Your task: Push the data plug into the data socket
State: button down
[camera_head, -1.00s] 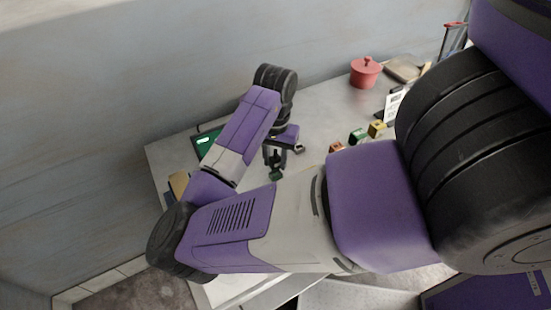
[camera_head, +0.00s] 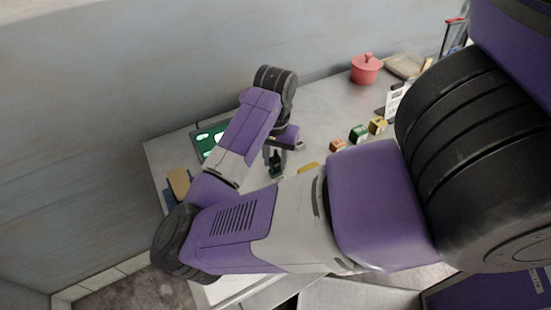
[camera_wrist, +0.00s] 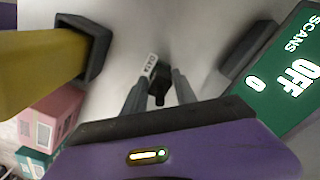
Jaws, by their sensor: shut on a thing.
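My gripper (camera_wrist: 160,92) is shut on a small dark plug (camera_wrist: 158,94), which sits between the two grey fingers in the wrist view. A white tag reading DATA (camera_wrist: 151,66) shows just beyond the fingertips. I cannot tell whether it belongs to the plug or to the socket. The data socket is not clearly visible, and I cannot tell whether the plug touches it. In the head view my gripper (camera_head: 277,166) points down low over the table, right of a green panel (camera_head: 207,137). The panel reads SCANS OFF 0 in the wrist view (camera_wrist: 292,82).
A yellow object with a dark squared end (camera_wrist: 45,70) lies left of my gripper, near pink (camera_wrist: 50,115) and teal blocks. A grey block (camera_wrist: 245,50) stands on the right. A red pot (camera_head: 365,70) and several small blocks (camera_head: 358,133) are farther along the table (camera_head: 325,110).

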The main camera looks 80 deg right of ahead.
aim_at(276, 151)
jog(key=shift+f+b, duration=0.3)
jog(key=shift+f, duration=0.25)
jog(key=c, duration=0.9)
grip_release()
jog(key=shift+r, duration=3.95)
